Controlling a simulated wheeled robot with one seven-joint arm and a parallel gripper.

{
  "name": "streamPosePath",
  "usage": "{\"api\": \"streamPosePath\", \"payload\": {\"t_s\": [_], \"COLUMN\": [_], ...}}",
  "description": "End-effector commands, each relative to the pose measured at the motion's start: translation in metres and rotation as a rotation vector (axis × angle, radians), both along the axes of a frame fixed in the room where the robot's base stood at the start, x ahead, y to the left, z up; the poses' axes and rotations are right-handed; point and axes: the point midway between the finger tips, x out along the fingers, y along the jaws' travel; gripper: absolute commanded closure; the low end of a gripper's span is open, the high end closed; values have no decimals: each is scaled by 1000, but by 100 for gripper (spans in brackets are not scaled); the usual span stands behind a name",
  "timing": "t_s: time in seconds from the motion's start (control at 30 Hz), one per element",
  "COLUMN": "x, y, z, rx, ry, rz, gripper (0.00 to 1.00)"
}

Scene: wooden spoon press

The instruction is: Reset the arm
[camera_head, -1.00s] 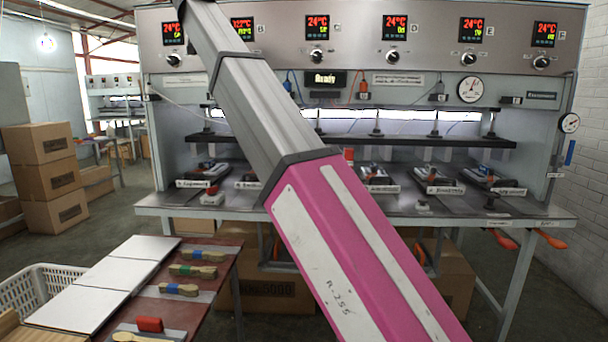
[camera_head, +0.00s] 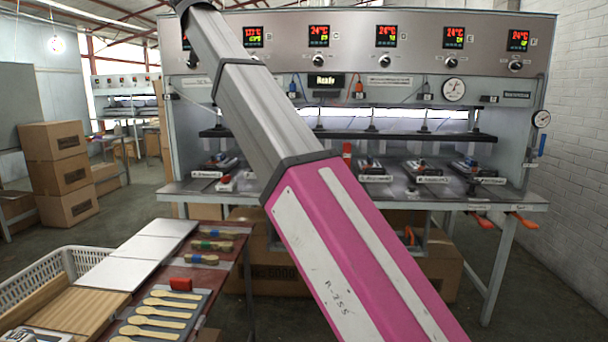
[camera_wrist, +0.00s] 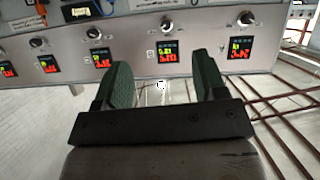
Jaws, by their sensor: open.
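My gripper (camera_wrist: 161,85) shows in the wrist view with its two green-padded fingers apart and nothing between them. The wrist view is upside down, with the press's control panel (camera_wrist: 60,55), its displays and knobs beyond the fingers. In the head view my pink and grey arm rises from the lower right to the upper left, across the press (camera_head: 430,75). My gripper is out of the head view.
A red-brown table (camera_head: 215,275) at the lower left holds white boards (camera_head: 120,272), banded spoons (camera_head: 202,259) and a dark tray of several wooden spoons (camera_head: 160,312). A white basket (camera_head: 38,282) stands beside it. Cardboard boxes (camera_head: 60,175) are stacked at left.

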Motion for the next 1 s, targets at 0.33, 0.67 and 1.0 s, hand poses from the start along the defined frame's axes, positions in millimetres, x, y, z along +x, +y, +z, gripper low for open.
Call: {"api": "streamPosePath", "payload": {"t_s": [0.33, 0.67, 1.0], "x": [24, 63, 92], "y": [-15, -54, -134], "z": [-62, -184, -363], "rx": [-35, -94, -146], "ry": [61, 189, 392], "rz": [1, 4, 8], "gripper": [35, 35, 35]}}
